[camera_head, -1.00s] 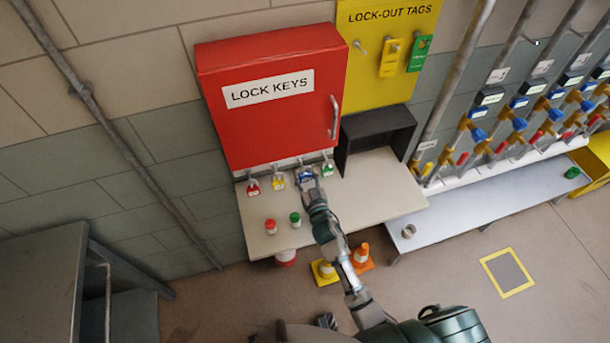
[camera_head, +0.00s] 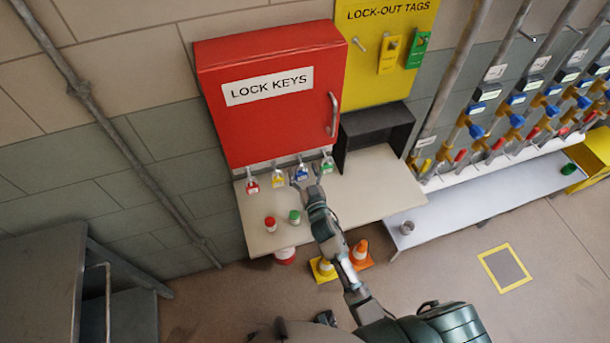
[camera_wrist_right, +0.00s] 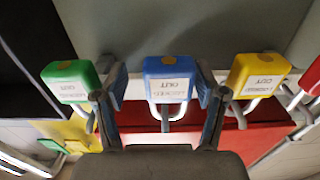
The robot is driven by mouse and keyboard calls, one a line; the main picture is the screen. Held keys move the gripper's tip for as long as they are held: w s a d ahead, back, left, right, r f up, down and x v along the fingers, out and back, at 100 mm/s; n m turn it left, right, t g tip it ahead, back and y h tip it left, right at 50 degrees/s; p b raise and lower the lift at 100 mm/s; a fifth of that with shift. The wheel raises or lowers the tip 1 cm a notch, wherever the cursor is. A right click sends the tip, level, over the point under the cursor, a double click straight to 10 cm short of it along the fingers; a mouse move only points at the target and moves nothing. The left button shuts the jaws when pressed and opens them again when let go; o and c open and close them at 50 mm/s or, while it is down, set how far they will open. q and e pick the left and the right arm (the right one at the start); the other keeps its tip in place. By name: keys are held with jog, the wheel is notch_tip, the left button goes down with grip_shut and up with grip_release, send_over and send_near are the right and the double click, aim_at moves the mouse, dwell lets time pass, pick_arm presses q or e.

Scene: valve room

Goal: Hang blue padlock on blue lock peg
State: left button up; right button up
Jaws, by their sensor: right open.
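The blue padlock (camera_head: 301,173) hangs below the red cabinet, in the row with the other padlocks. In the right wrist view, the blue padlock (camera_wrist_right: 168,80) shows its label, with its shackle around the blue lock peg (camera_wrist_right: 166,121). The picture there is upside down, so the body is above the shackle. My right gripper (camera_head: 305,179) is open, with one finger on each side of the padlock. In the right wrist view, my right gripper (camera_wrist_right: 158,92) shows gaps beside the padlock. My left gripper is not in view.
Red (camera_head: 252,186), yellow (camera_head: 277,179) and green (camera_head: 327,164) padlocks hang beside it, close to my fingers. A red (camera_head: 270,224) and a green (camera_head: 294,217) small container stand on the shelf (camera_head: 370,196). A black open box (camera_head: 373,138) stands at right.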

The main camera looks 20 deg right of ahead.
jog(key=s+d+f+g, duration=0.1)
jog(key=s, duration=0.4)
jog(key=s+d+f+g+h, duration=0.1)
jog(key=s+f, duration=0.1)
jog(key=s, duration=0.2)
jog(key=s+d+f+g, duration=0.1)
jog(key=s, duration=0.4)
jog(key=shift+s+d+f+m, duration=0.2)
jog(key=shift+s+m, duration=0.1)
jog(key=shift+m, duration=0.1)
jog(key=s+d+f+n+g, duration=0.1)
jog(key=s+f+g, duration=0.4)
jog(key=s, duration=0.6)
jog(key=s+d+f+n+g, duration=0.1)
jog(key=s+f+g, duration=0.3)
jog(key=s+g, duration=0.45)
notch_tip(320, 180, down, 22)
jog(key=s+r, duration=0.1)
jog(key=s, duration=0.1)
jog(key=s+d+f, duration=0.1)
jog(key=s+f, duration=1.1)
jog(key=f, duration=0.5)
jog(key=shift+s+f+n+y, duration=0.2)
jog(key=shift+s+n+y, duration=0.1)
jog(key=shift+n, duration=0.1)
